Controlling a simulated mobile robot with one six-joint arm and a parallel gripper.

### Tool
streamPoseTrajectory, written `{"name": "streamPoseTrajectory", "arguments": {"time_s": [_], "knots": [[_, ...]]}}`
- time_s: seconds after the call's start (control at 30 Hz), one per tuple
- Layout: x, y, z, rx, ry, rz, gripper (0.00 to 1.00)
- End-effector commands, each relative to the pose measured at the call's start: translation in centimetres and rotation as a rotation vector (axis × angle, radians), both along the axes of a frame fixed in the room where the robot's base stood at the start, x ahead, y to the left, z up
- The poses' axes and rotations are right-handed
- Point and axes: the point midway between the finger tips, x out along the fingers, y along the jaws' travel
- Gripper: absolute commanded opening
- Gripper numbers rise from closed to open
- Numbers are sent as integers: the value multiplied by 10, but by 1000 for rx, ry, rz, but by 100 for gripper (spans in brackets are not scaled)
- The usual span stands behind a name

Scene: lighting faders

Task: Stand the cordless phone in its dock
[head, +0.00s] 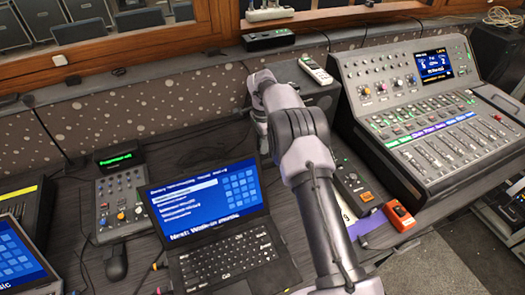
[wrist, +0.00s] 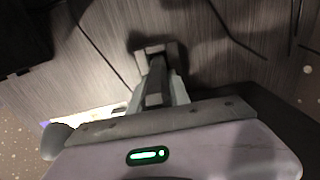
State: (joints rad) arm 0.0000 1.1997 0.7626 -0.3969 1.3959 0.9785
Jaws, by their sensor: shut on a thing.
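My gripper (wrist: 158,52) points away from the camera in the wrist view, with its fingers closed around a dark, narrow thing (wrist: 154,88). This looks to be the cordless phone, seen end-on and mostly hidden by the fingers. The head view does not show the phone, as my arm covers the gripper, which hangs behind the laptop. A pale handset-like thing with dark buttons (head: 315,70) lies at the back, on or against a dark grey box. I cannot make out the dock for certain in either view.
A laptop (head: 220,258) stands open in front, left of my arm. A small control unit (head: 122,200) and a mouse (head: 116,262) are further left. A large fader console (head: 425,110) fills the right. An orange-red box (head: 398,214) sits near the right front edge.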

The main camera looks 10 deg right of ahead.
Motion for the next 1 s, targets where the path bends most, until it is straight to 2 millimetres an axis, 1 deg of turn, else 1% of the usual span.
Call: {"name": "streamPoseTrajectory", "arguments": {"time_s": [0.03,0.23,0.37,0.4,0.5,0.77,0.83,0.87,0.93,0.97,1.0], "knots": [[0,0,-11,0,0,0,0],[0,0,-9,0,-2,1,0],[0,0,-12,0,-2,1,0],[0,0,-13,0,-1,1,26],[0,0,-12,0,-1,1,44],[0,0,-12,0,-1,1,44],[0,0,-7,0,-1,1,44],[0,0,-2,0,-2,1,44],[1,0,14,0,-3,1,44],[1,0,23,-1,-3,2,44],[1,0,36,-1,-4,2,44]]}}
